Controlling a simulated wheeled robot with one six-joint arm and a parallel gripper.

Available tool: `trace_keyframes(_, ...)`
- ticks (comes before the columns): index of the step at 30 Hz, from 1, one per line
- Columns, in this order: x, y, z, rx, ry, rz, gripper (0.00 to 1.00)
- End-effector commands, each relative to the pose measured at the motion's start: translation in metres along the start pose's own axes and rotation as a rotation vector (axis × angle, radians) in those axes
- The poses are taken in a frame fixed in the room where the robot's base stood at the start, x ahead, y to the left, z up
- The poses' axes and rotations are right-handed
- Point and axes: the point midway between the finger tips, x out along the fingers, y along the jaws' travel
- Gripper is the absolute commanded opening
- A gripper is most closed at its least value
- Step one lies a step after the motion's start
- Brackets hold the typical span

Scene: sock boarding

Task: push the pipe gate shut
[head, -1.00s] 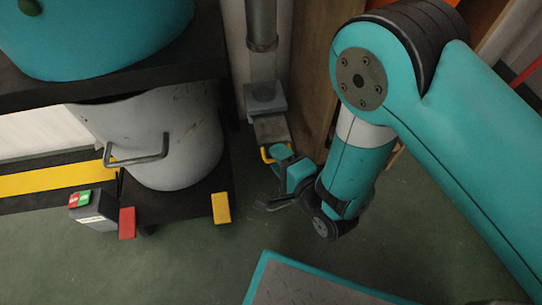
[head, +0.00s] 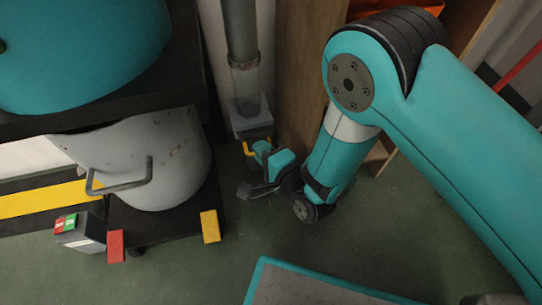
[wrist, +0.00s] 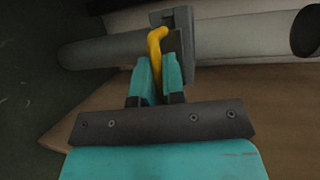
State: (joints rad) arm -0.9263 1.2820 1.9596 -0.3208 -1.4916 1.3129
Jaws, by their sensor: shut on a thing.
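The pipe gate is a grey square housing (head: 250,119) low on a grey upright pipe (head: 240,35), and it also shows in the wrist view (wrist: 184,38). Its yellow handle (head: 247,149) sticks out at the front. In the wrist view the yellow handle (wrist: 155,46) stands between the two teal fingers of my gripper (wrist: 159,76). My gripper (head: 257,153) is shut on the handle, close in front of the housing. Little of the gate's sliding plate shows between handle and housing. The inside of the gate is hidden.
A grey bin (head: 150,165) with a bar handle stands on a dark base to the left. A small box with red and green buttons (head: 66,223) is at far left. A wooden panel (head: 305,80) stands right beside the pipe.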

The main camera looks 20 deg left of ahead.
Motion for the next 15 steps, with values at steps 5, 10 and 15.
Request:
trace_keyframes(5, 0.0047, -0.0024, -0.0021, -0.001, 0.002, -0.005, 0.00)
trace_keyframes(10, 0.0044, -0.0031, -0.0042, 0.000, 0.005, -0.008, 0.00)
trace_keyframes(15, 0.0044, -0.0038, -0.0043, 0.000, 0.006, -0.010, 0.35)
